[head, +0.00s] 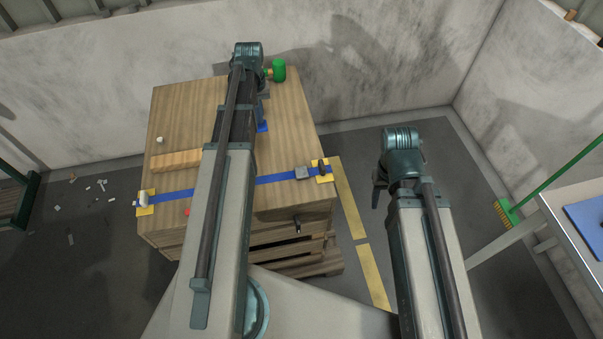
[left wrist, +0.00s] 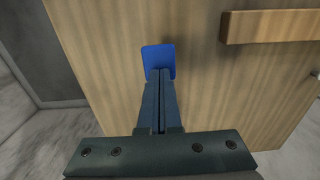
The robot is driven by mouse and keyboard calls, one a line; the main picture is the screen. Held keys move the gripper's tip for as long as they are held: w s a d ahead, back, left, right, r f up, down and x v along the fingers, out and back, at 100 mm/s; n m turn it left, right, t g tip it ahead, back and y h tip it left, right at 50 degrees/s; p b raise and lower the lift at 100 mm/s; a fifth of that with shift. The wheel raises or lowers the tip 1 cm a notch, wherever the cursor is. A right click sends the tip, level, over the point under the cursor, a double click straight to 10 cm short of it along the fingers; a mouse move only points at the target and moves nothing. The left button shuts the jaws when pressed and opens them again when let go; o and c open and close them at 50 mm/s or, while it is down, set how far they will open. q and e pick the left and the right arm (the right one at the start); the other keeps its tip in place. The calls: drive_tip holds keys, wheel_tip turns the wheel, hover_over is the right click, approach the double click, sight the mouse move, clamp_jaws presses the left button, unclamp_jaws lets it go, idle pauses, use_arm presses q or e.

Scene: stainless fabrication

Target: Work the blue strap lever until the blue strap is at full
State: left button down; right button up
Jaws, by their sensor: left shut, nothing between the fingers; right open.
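The blue strap (head: 270,179) runs across the top of a wooden crate (head: 185,113), between yellow pads at its left and right edges. My left arm hides part of it. A grey buckle (head: 302,172) sits on the strap near the right yellow pad (head: 325,177), where a small dark upright part (head: 322,164) stands. I cannot tell which part is the lever. My left gripper (head: 262,119) is shut and empty, pointing down at a flat blue patch on the crate, also in the left wrist view (left wrist: 159,58); contact is unclear. My right gripper (head: 378,200) is open, right of the crate.
A green mallet head (head: 278,70) shows at the crate's back edge. A wooden block (head: 176,160) and a small white piece (head: 160,140) lie on the crate's left part. A black handle (head: 297,224) sticks out in front. A table (head: 570,215) stands at right.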

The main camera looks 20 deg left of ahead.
idle(0.4)
use_arm(q)
drive_tip(key=shift+r+p, duration=1.8)
drive_tip(key=shift+p, duration=0.05)
wheel_tip(320, 180, up, 6)
drive_tip(key=p, duration=0.6)
